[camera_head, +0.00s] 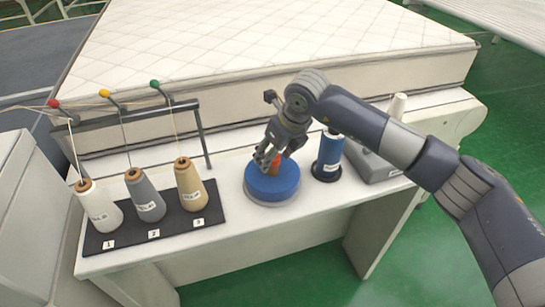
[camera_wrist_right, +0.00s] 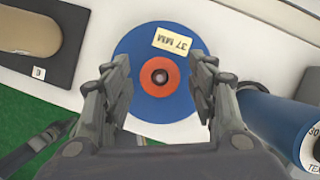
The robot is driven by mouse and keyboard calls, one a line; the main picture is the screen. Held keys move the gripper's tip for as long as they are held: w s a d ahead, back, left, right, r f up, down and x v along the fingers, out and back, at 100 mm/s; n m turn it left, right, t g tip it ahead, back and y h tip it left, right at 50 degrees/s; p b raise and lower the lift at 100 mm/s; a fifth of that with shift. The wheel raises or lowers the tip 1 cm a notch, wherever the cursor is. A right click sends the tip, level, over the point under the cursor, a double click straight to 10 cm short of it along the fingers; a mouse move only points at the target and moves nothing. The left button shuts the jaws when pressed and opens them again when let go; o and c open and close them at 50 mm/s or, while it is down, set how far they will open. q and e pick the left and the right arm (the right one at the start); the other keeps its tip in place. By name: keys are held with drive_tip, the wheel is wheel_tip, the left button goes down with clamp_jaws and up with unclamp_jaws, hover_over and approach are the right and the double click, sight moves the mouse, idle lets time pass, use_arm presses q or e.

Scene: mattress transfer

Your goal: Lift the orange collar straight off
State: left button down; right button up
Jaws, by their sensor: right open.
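The orange collar (camera_wrist_right: 151,76) is a ring around a dark central post, in the middle of a round blue disc (camera_wrist_right: 138,50) with a "37 MM" label. In the head view the collar (camera_head: 274,161) shows only partly behind my right gripper (camera_head: 267,162), on top of the blue disc (camera_head: 270,184). The right gripper's fingers (camera_wrist_right: 160,90) are open in the wrist view, one on each side of the collar and apart from it. They are above the disc. My left gripper is not in view.
A blue spool (camera_head: 327,156) stands close right of the disc, with a grey box (camera_head: 372,165) beyond it. Three thread cones on a black mat (camera_head: 160,229) stand at left under a thread rack (camera_head: 204,134). A mattress (camera_head: 270,50) lies behind the white table (camera_head: 300,212).

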drive_tip(key=c, duration=1.1)
drive_tip(key=shift+o, duration=0.2)
drive_tip(key=shift+r, duration=0.15)
drive_tip(key=shift+r, duration=0.3)
drive_tip(key=shift+s+a+r+b, duration=0.2)
drive_tip(key=shift+a+r+b, duration=0.1)
drive_tip(key=shift+r+b, duration=0.3)
drive_tip(key=shift+s+a+r+b, duration=0.25)
drive_tip(key=shift+r+b, duration=0.2)
drive_tip(key=shift+r, duration=0.2)
drive_tip(key=s+a+b, duration=0.1)
drive_tip(key=s+a, duration=0.1)
drive_tip(key=a, duration=0.2)
drive_tip(key=s+a+r+b, duration=0.1)
drive_tip(key=s+a, duration=0.2)
drive_tip(key=a, duration=0.1)
drive_tip(key=s+a+b, duration=0.1)
drive_tip(key=s+a, duration=0.2)
drive_tip(key=a, duration=0.1)
drive_tip(key=shift+s+r+b, duration=0.25)
drive_tip(key=shift+r+b, duration=0.05)
drive_tip(key=shift+b, duration=0.05)
drive_tip(key=shift+d, duration=0.1)
